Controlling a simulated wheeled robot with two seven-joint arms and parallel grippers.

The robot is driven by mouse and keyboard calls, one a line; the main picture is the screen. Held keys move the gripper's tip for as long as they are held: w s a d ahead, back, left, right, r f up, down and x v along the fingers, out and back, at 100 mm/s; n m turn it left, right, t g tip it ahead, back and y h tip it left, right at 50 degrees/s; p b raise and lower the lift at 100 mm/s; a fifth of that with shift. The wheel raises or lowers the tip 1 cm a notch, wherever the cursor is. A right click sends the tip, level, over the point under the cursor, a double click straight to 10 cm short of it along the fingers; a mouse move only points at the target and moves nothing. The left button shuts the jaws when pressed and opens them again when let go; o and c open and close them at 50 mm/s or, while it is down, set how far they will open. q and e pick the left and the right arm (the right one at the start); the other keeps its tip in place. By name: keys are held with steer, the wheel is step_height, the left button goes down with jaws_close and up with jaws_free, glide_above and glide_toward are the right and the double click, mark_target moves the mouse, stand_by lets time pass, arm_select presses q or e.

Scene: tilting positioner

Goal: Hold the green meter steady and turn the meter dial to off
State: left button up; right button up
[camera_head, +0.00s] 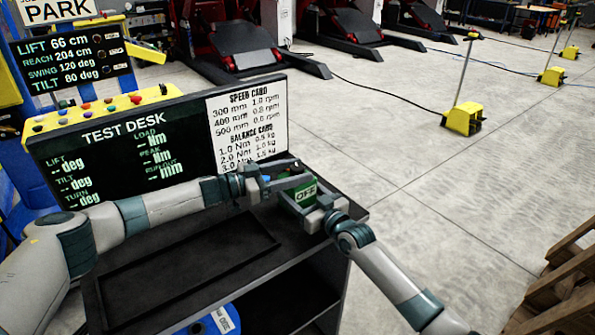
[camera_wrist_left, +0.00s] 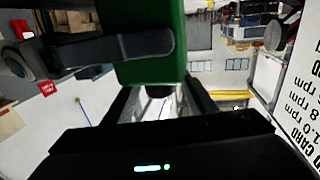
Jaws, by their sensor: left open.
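The green meter (camera_head: 308,193) stands at the right end of the bench with a white OFF label facing the head camera. It also shows large in the left wrist view (camera_wrist_left: 150,68). My left gripper (camera_head: 284,173) is open at the meter's left side, its fingers close to the green body; contact is unclear. My right gripper (camera_head: 300,208) is at the meter's front lower side. Its fingers are partly hidden, so its opening is unclear. A dark bar crosses the meter's face in the left wrist view. I cannot make out the dial.
The test desk panel (camera_head: 115,148) and white card (camera_head: 248,122) stand behind the meter. The dark bench (camera_head: 290,262) has a shallow empty tray (camera_head: 190,268). A blue reel (camera_head: 215,322) lies below. Wooden pallets (camera_head: 565,290) are at lower right. Open floor lies to the right.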

arm_select(q)
steer(key=shift+w+d, duration=0.15)
steer(key=shift+d, duration=0.15)
steer(key=shift+c, duration=0.2)
steer(key=c, duration=1)
steer(key=shift+n+t, duration=0.3)
steer(key=shift+d+n+t+y, duration=0.15)
steer(key=shift+n+t+y, duration=0.65)
steer(key=shift+t, duration=0.3)
steer(key=shift+d+n+t+y, duration=0.1)
steer(key=shift+n+t+y, duration=0.65)
steer(key=shift+t, duration=0.35)
arm_select(e)
steer(key=shift+a, duration=0.1)
arm_select(q)
steer(key=shift+n+t+y, duration=0.25)
steer(key=shift+n+t, duration=0.1)
steer(key=shift+t, duration=0.05)
steer(key=shift+a, duration=0.15)
